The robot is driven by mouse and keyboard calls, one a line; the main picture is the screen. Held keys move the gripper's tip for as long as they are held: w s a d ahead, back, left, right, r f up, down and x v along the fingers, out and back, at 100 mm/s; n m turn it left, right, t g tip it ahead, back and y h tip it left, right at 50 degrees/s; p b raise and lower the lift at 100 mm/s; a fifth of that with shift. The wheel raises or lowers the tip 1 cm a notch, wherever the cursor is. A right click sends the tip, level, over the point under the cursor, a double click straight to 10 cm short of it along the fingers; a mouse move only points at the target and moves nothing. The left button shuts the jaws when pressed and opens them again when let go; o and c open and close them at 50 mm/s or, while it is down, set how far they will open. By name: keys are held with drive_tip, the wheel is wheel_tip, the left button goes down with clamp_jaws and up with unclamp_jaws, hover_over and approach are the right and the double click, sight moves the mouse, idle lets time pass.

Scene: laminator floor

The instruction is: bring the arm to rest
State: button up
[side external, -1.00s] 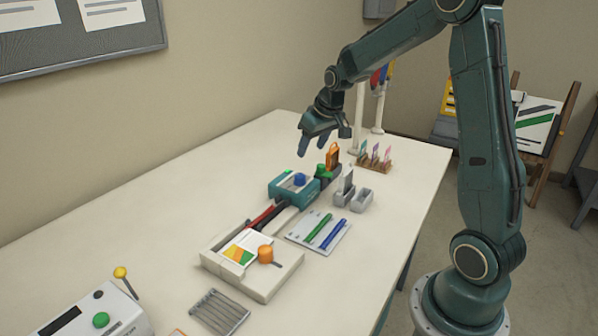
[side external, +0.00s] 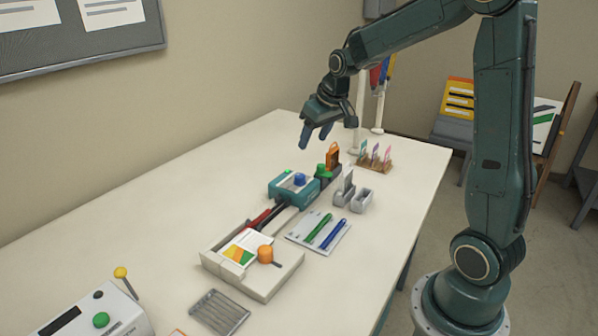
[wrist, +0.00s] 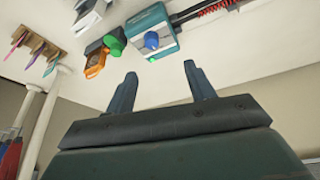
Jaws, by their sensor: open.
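My gripper (side external: 316,136) is in the air above the far part of the white table, over the teal device with the blue knob (side external: 292,188). It is open and empty. In the wrist view its two dark fingers (wrist: 160,88) stand apart with nothing between them. The arm reaches out from its base at the right, bent at the elbow. The teal device also shows in the wrist view (wrist: 139,38), beyond the fingertips.
On the table (side external: 130,220) are an orange-framed item (side external: 333,157), a green knob (side external: 320,171), a card rack (side external: 374,164), a tray with green and blue pens (side external: 304,240), a beige tray with an orange knob (side external: 277,285) and a box with a yellow-tipped lever (side external: 85,318).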

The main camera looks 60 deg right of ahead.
drive_tip(key=s+a+r+n, duration=0.1)
drive_tip(key=s+a+r, duration=0.2)
drive_tip(key=s+a, duration=0.5)
drive_tip(key=s+a+r+n+t+y, duration=0.1)
drive_tip(key=s+a+r, duration=0.1)
drive_tip(key=s+a, duration=0.7)
drive_tip(key=s, duration=0.6)
drive_tip(key=shift+a+r+n, duration=0.15)
drive_tip(key=shift+r+n, duration=0.25)
drive_tip(key=shift+w, duration=0.1)
idle(4.5)
